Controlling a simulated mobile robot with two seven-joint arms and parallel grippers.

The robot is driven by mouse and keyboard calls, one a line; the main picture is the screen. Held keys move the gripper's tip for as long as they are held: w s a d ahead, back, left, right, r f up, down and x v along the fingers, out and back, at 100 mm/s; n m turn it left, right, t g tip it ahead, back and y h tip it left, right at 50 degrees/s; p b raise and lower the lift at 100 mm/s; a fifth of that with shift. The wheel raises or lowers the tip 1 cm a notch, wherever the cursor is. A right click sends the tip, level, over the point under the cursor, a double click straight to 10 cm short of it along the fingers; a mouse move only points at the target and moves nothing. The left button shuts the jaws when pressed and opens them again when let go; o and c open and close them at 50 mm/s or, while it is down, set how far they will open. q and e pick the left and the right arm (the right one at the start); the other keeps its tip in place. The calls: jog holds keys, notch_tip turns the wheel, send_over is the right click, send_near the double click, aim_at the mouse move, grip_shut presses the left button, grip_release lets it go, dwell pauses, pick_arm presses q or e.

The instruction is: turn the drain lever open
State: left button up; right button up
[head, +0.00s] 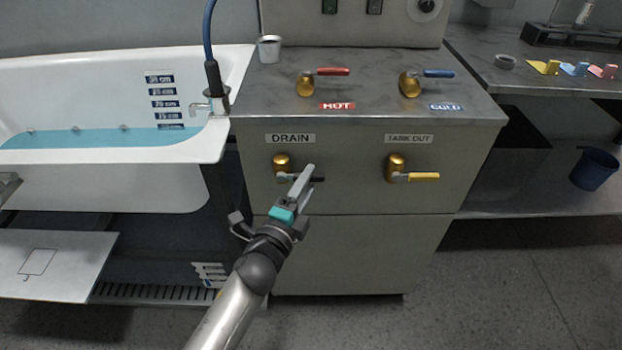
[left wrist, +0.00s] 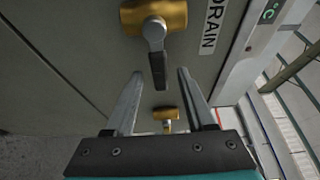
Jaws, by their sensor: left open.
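The drain valve (head: 281,163) is a brass body under the DRAIN label (head: 290,138) on the cabinet front. Its dark lever (head: 318,178) points to the right, about level, and is partly hidden behind my left gripper (head: 306,172). In the left wrist view the drain lever (left wrist: 157,68) hangs from the brass body (left wrist: 153,16), and its tip lines up with the gap between the fingertips (left wrist: 160,72). My left gripper is open, with nothing held. I cannot tell whether the lever tip is between the fingers or just beyond them. My right gripper is not in view.
The TANK OUT valve with a yellow lever (head: 420,177) is to the right on the same panel. Red (head: 333,72) and blue (head: 438,73) levers and a metal cup (head: 269,48) are on the cabinet top. The bathtub (head: 190,186) stands close at left.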

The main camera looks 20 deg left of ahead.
pick_arm(q)
jog(key=shift+w+d, duration=0.15)
jog(key=shift+w, duration=1.05)
grip_shut()
dwell(0.6)
